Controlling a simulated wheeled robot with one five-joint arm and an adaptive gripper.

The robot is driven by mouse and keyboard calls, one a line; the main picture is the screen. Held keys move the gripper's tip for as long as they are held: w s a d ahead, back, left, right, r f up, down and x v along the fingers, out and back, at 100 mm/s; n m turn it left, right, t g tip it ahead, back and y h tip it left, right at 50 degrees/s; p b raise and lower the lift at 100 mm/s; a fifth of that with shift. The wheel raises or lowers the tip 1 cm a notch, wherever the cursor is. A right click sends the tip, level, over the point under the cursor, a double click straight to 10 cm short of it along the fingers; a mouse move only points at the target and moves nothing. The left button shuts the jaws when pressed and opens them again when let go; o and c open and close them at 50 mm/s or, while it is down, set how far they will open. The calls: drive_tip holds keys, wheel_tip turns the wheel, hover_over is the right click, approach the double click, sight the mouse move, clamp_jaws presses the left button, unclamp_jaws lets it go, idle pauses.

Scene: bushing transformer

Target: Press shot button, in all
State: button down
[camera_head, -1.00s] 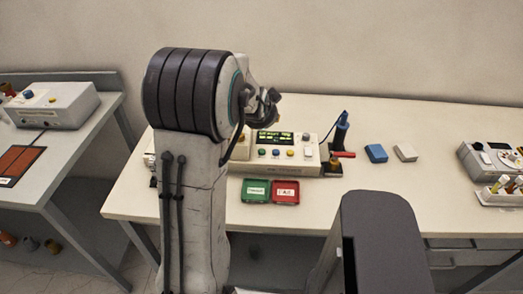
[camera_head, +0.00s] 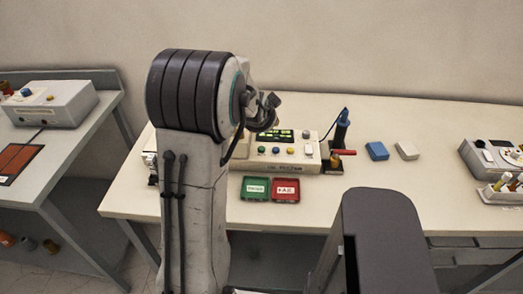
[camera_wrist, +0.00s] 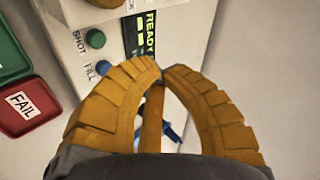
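The cream control box (camera_head: 285,166) stands on the bench, with a lit green display (camera_head: 280,135) and coloured buttons. In the wrist view, a green button (camera_wrist: 96,38) sits beside the label SHOT. A blue button (camera_wrist: 103,68) is by the label FILL, and the display (camera_wrist: 148,35) reads READY. My gripper (camera_wrist: 158,72) has ribbed orange-yellow fingers that meet at the tips. The fingertips appear just right of the blue button and below the green one in that picture. I cannot tell whether they touch the panel.
Green (camera_head: 256,188) and red (camera_head: 286,190) trays lie in front of the box; the red one reads FAIL in the wrist view. A dark blue tool (camera_head: 341,130) stands upright at its right. Blue (camera_head: 377,151) and white (camera_head: 407,150) blocks lie farther right.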

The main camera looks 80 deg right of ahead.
sight(264, 147)
drive_tip(key=shift+f+b, duration=2.35)
drive_tip(key=shift+f, duration=0.85)
drive_tip(key=c, duration=1.9)
unclamp_jaws()
clamp_jaws()
drive_tip(key=shift+f+b, duration=0.9)
drive_tip(key=shift+b, duration=0.3)
drive_tip(key=shift+r, duration=0.1)
drive_tip(key=shift+r+p, duration=0.5)
drive_tip(key=shift+r, duration=0.3)
drive_tip(key=shift+r, duration=0.2)
